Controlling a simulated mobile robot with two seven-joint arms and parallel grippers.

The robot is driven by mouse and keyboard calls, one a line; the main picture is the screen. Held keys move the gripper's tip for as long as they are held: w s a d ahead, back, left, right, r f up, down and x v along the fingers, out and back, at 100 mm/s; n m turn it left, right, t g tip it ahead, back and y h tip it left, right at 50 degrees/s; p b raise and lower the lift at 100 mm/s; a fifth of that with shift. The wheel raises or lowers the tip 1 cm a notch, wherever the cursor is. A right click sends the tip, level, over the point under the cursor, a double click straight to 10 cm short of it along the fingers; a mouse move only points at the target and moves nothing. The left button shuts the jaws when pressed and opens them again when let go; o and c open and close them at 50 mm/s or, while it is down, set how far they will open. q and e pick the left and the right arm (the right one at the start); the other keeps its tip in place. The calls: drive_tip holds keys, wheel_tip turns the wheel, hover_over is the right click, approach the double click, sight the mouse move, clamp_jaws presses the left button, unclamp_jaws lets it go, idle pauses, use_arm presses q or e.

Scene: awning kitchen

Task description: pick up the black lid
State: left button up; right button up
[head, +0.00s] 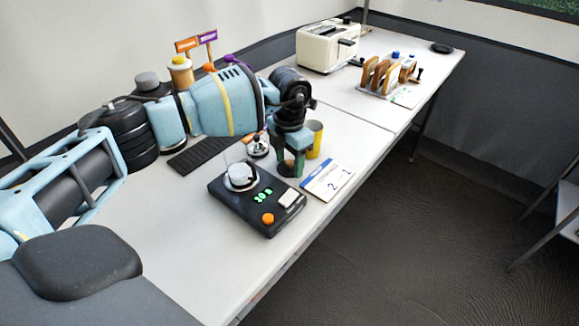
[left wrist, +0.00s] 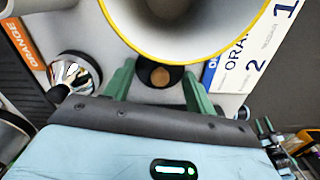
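A small black lid (head: 289,169) with a round brown knob lies on the white table, below my left gripper (head: 291,168). In the left wrist view the black lid (left wrist: 160,76) shows between the two green fingertips (left wrist: 160,88), partly hidden behind the gripper body and the cup. The left gripper points down and is open, with a gap between each finger and the knob. I cannot tell its exact height above the lid.
A yellow cup (head: 314,139) stands close behind the gripper; its rim (left wrist: 262,30) fills the top of the wrist view. A black scale (head: 257,204) with a glass vessel, a white card (head: 327,181) and a small metallic item (head: 258,145) are near. A toaster (head: 327,46) stands farther back.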

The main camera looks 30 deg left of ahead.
sight(290, 161)
use_arm(q)
drive_tip(key=shift+r, duration=0.15)
drive_tip(key=shift+r, duration=0.2)
wheel_tip(290, 161, up, 3)
drive_tip(key=shift+r, duration=0.15)
drive_tip(key=s+d, duration=0.1)
drive_tip(key=d, duration=0.3)
drive_tip(key=s+d, duration=0.2)
drive_tip(key=d, duration=0.3)
drive_tip(key=s+d+r, duration=0.1)
drive_tip(key=s+d, duration=0.1)
drive_tip(key=d, duration=0.2)
drive_tip(key=shift+s+d, duration=0.1)
drive_tip(key=shift+d, duration=0.3)
drive_tip(key=shift+s+d, duration=0.25)
drive_tip(key=shift+d, duration=0.35)
